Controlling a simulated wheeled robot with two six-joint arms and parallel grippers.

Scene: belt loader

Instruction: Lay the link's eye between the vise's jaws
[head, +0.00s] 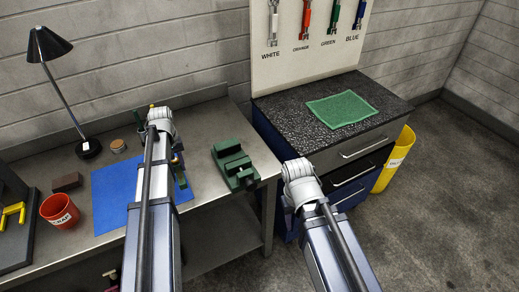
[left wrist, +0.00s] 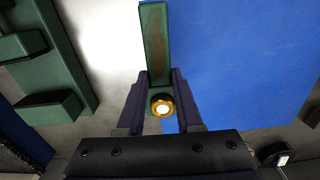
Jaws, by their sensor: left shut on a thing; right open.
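My left gripper (left wrist: 162,82) is shut on the link (left wrist: 155,45), a green bar with a brownish face. In the left wrist view a gold ring with a bright centre (left wrist: 161,108) shows at the link's near end, between the fingers. In the head view my left arm hides most of the link; a green bit (head: 181,179) shows beside it over the blue mat. The green vise (head: 235,163) stands on the bench to the right of my left gripper (head: 177,153). It also shows in the left wrist view (left wrist: 40,55), apart from the link. My right gripper (head: 299,172) is open by the bench's right end, its fingers hardly visible.
A blue mat (head: 105,200), red cup (head: 59,211), brown block (head: 67,182) and black lamp (head: 88,148) are on the bench. Coloured links hang on the board (head: 290,65).

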